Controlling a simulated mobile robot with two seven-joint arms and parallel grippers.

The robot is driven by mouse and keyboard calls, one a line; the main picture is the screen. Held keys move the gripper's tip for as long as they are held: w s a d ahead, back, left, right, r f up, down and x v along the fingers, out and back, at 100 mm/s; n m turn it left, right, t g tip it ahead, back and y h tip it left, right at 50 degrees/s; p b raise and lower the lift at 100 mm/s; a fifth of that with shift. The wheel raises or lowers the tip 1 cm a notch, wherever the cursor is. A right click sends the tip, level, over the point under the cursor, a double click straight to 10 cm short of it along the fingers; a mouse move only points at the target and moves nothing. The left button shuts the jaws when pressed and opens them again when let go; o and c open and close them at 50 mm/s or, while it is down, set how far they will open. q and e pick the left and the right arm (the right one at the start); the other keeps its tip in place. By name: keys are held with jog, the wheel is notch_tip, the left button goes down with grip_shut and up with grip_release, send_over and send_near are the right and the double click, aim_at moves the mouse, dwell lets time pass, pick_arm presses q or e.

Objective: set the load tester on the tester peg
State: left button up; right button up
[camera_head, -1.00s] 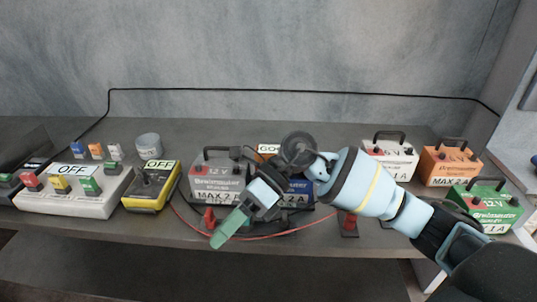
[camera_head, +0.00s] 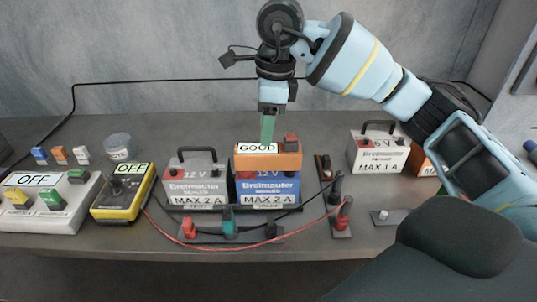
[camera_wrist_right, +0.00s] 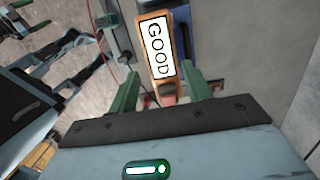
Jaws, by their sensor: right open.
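The load tester, an orange box with a white GOOD label (camera_head: 264,162), sits on top of the blue 12 V battery (camera_head: 268,188) in the head view. My right gripper (camera_head: 268,138) points down just above and behind it, fingers open. In the right wrist view the tester (camera_wrist_right: 158,48) lies between the directions of the two green fingers (camera_wrist_right: 165,92), and I cannot tell whether they reach around it. A small plate with a short pale peg (camera_head: 383,215) lies at the bench's front right; it may be the tester peg. My left gripper is not in view.
A grey 12 V battery (camera_head: 195,186) stands left of the blue one. Red and black leads run along the front to a clip rack (camera_head: 229,226) and a red clip on a stand (camera_head: 342,217). A yellow OFF box (camera_head: 122,194) and white 6 V battery (camera_head: 378,152) flank them.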

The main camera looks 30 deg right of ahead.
aim_at(268, 150)
jog(key=shift+w+f, duration=0.1)
jog(key=shift+f, duration=0.55)
jog(key=shift+w+f, duration=0.15)
jog(key=shift+f, duration=0.3)
jog(key=shift+s+d+f, duration=0.1)
jog(key=shift+s+f, duration=0.1)
jog(key=shift+f, duration=0.2)
notch_tip(268, 150, down, 4)
jog(key=shift+d+r+p, duration=0.15)
jog(key=shift+r+p, duration=0.1)
jog(key=shift+p, duration=0.05)
jog(key=shift+f, duration=0.45)
jog(key=shift+r, duration=0.1)
grip_shut()
